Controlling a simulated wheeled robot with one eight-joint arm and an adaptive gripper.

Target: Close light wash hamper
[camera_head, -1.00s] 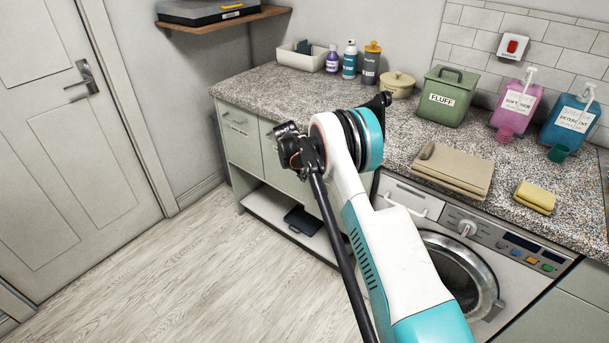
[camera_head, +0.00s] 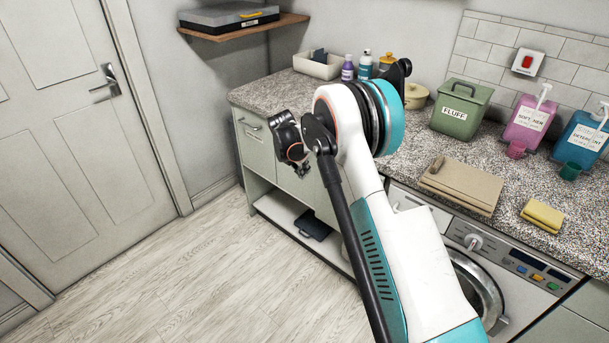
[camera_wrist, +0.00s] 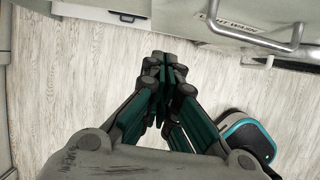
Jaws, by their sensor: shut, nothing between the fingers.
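The light wash hamper (camera_wrist: 205,22) shows in the wrist view as a pale grey-green front at the top, with part of a label reading wash. A metal bar handle (camera_wrist: 252,42) runs along it to the right. How far its front stands out is hard to tell. My gripper (camera_wrist: 167,62) is shut and empty, pointing at the floor just short of the hamper front, apart from the handle. In the head view my gripper (camera_head: 302,168) hangs in front of the counter's cabinet fronts, and my arm hides much of them.
A speckled counter (camera_head: 270,92) carries a green fluff bin (camera_head: 461,108), bottles and a folded cloth (camera_head: 461,185). A washing machine (camera_head: 470,240) sits at right. A low shelf (camera_head: 275,215) holds a dark item (camera_head: 312,224). The wooden floor (camera_head: 190,275) is clear at left.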

